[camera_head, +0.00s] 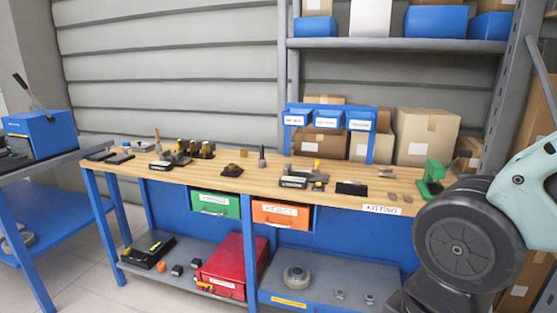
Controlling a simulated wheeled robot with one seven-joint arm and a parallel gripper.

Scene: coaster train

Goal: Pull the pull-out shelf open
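A wooden-topped workbench (225,175) with a blue frame stands in front of me. Low on its right side is a grey shelf board (325,288) with a yellow label (289,302) on its front edge; this looks like the pull-out shelf, but I cannot read the label. A round grey part (296,277) and several small metal parts lie on it. How far it is pulled out I cannot tell. My arm fills the right side of the view and hides the bench's right end. My gripper is not in view.
A green drawer (214,204) and an orange drawer (282,214) hang under the benchtop. A red box (232,263) and a black tray (148,250) sit on the lower left shelf (190,250). A blue side table (40,205) stands left. Floor (85,275) shows between them.

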